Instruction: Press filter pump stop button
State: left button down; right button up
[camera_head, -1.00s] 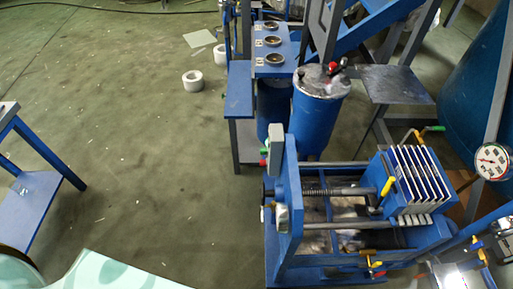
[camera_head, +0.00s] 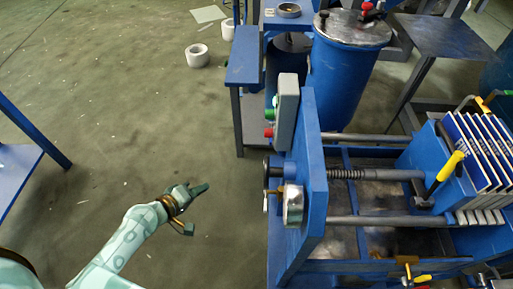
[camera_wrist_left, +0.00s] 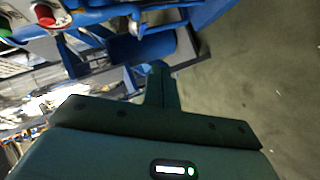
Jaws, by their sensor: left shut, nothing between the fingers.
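A grey control box (camera_head: 288,108) is mounted on the blue end plate of the filter press. Its left side bears a green button (camera_head: 269,114) and, below it, a red button (camera_head: 268,132), the stop button by its colour. My left gripper (camera_head: 205,188) is shut and empty, left of the press and apart from the buttons. Its closed fingers also show in the left wrist view (camera_wrist_left: 158,75). My right gripper is not in view.
The filter press (camera_head: 312,190) has a round gauge (camera_head: 293,205) protruding below the box. A blue tank (camera_head: 345,75) and a blue stand (camera_head: 243,60) are behind. The floor between my left gripper and the box looks clear.

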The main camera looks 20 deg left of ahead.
pick_arm(q)
jog(key=w+d+r+n+t+h+b, duration=0.1)
jog(key=w+r+t+h+b, duration=0.1)
jog(key=r, duration=0.3)
jog(key=w+d+r+n+t+h+b, duration=0.1)
jog(key=w+r+t+h+b, duration=0.1)
jog(key=r, duration=0.4)
jog(key=shift+w+d+r+h+b, duration=0.3)
jog(key=shift+w+b, duration=0.55)
jog(key=shift+w, duration=0.05)
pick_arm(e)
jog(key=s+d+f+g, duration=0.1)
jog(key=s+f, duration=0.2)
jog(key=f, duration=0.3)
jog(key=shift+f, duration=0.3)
pick_arm(q)
jog(key=shift+w, duration=0.1)
